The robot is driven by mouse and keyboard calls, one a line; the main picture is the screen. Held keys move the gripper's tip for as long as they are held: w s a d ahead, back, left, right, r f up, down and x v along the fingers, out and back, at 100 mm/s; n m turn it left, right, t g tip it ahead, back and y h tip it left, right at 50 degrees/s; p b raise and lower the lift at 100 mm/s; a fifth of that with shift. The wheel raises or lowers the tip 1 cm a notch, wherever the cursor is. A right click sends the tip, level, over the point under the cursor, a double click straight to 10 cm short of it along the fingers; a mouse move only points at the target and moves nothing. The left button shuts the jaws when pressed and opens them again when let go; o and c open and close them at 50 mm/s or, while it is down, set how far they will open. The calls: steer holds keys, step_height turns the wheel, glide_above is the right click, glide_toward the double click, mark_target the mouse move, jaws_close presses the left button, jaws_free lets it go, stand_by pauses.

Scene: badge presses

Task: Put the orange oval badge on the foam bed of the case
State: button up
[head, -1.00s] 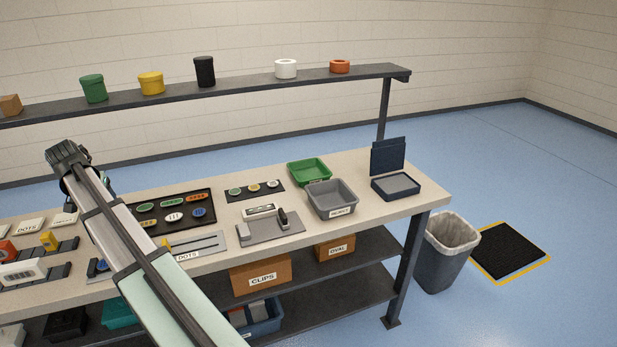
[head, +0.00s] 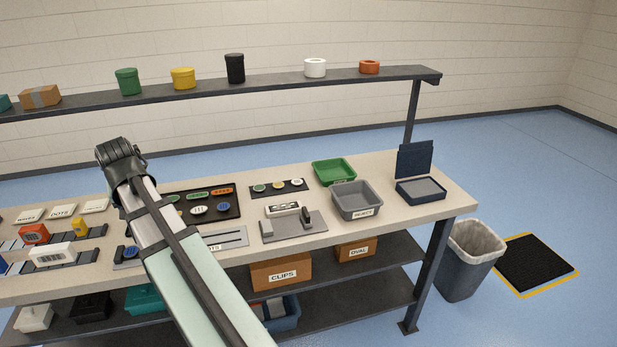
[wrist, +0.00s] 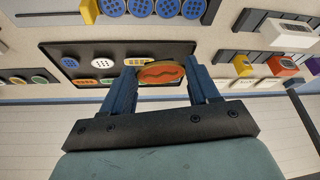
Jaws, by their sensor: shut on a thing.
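My gripper (wrist: 160,73) is shut on an orange oval badge (wrist: 161,74) with a dark wavy mark, held between the two blue fingers in the wrist view. It appears to be above the dark badge board (wrist: 60,52). In the head view my arm hides the gripper and the held badge. The dark blue case (head: 403,193) stands open at the bench's right end, its lid (head: 414,160) upright at the back. Its grey foam bed (head: 424,187) looks bare. The case is far to the right of my arm.
The dark board (head: 236,213) bears several round and oval badges. Between it and the case are a small badge strip (head: 253,191), a press (head: 300,226), a green tray (head: 333,171) and a grey reject bin (head: 356,207). A shelf (head: 280,85) runs above the bench's back.

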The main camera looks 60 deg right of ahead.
steer(key=s+d+m, duration=0.1)
steer(key=s+d, duration=0.2)
steer(key=d, duration=0.4)
steer(key=s+d+m+g+h, duration=0.1)
steer(key=s+d+m, duration=0.1)
steer(key=s+d, duration=0.35)
steer(key=s+d+m, duration=0.1)
steer(key=d, duration=0.7)
steer(key=m+g, duration=0.6)
steer(key=m, duration=1.1)
glide_above(421, 188)
steer(key=shift+f, duration=0.5)
steer(key=shift+w+a+f, duration=0.15)
steer(key=shift+f, duration=1.45)
steer(key=shift+w+a+f, duration=0.1)
steer(key=shift+w+f, duration=0.1)
steer(key=shift+f, duration=1.35)
steer(key=shift+w+a+f, duration=0.15)
steer(key=shift+f, duration=1.45)
steer(key=shift+f, duration=0.15)
steer(key=o, duration=0.7)
